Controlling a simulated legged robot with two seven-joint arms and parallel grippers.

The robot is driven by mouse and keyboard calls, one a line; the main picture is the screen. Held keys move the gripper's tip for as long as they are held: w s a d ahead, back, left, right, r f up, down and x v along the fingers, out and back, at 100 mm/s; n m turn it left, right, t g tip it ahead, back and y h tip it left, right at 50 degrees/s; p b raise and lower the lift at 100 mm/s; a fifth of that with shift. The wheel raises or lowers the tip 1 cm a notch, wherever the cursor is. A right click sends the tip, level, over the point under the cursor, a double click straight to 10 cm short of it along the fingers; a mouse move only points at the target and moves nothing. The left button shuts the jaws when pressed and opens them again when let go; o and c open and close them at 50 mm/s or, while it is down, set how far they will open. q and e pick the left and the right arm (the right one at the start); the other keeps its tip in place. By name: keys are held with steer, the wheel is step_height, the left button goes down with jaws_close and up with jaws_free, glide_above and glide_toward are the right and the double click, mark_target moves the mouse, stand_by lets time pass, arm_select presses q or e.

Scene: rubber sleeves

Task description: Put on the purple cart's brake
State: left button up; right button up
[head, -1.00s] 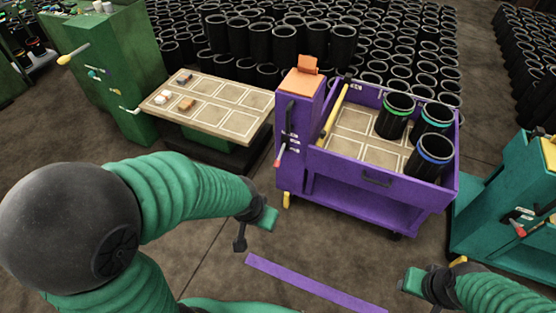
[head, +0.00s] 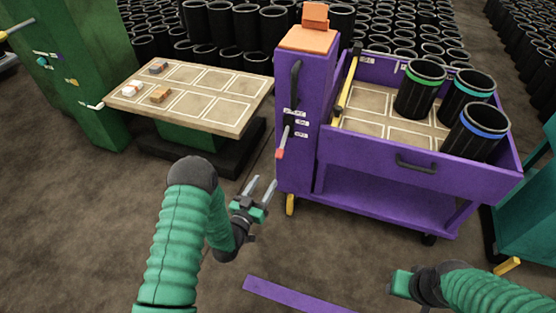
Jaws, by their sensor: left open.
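The purple cart (head: 380,160) stands right of centre in the head view. A lever with a red-pink grip (head: 281,150) sits on the front of its tall left post, beside small white labels whose text is too small to read. A yellow pedal-like piece (head: 291,204) hangs at the post's foot. I cannot tell which is the brake. My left gripper (head: 263,180) is open and empty, its two fingers pointing up towards the post, just left of and below the red grip, with no visible contact. My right gripper (head: 400,284) is low at the right; its fingers are not clear.
The cart's tray holds three black sleeves (head: 422,92) with green, teal and blue rims. A low table (head: 215,118) with small blocks stands left of the cart. A purple floor strip (head: 290,296) lies in front. A teal cart (head: 525,195) stands at right.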

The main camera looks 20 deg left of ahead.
mark_target(279, 157)
arm_select(q)
steer(key=w+b, duration=0.1)
steer(key=w, duration=0.3)
steer(key=w+b, duration=0.2)
steer(key=w, duration=0.3)
steer(key=w+d+b, duration=0.1)
steer(key=w, duration=0.3)
steer(key=shift+w+f, duration=0.2)
steer(key=shift+f, duration=0.1)
steer(key=shift+w+r, duration=0.1)
steer(key=shift+w, duration=0.2)
steer(key=shift+a, duration=0.1)
steer(key=shift+c, duration=0.2)
jaws_close()
